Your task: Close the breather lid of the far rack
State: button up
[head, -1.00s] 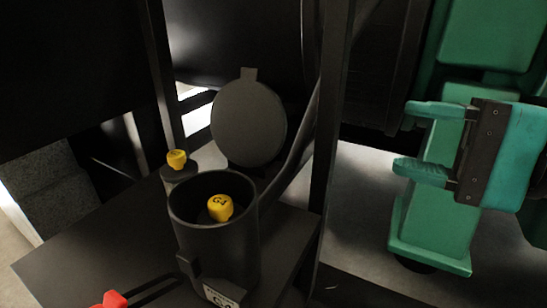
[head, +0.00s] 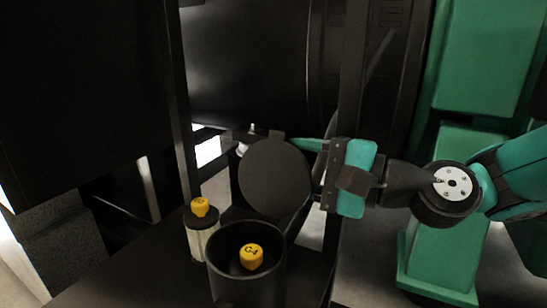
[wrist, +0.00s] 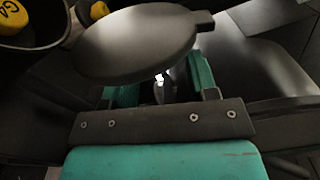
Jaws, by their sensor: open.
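The breather lid (head: 275,178) is a round dark disc with a small tab. It stands open, steeply tilted, behind the black cylindrical cup (head: 222,278). A yellow cap marked G4 (head: 251,256) sits inside the cup. My gripper (head: 312,165) is open at the lid's right, its fingers reaching in behind the disc; the lid hides part of them. In the wrist view the lid (wrist: 135,45) covers the tips of my teal fingers (wrist: 160,88). I cannot tell whether they touch it.
A second yellow cap (head: 200,207) tops a pale cylinder left of the cup. A dark upright post (head: 345,100) stands just right of the lid, close to my gripper. A large black body fills the space behind.

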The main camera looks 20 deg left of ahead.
jog(key=shift+a, duration=0.55)
grip_shut()
jog(key=shift+s, duration=0.1)
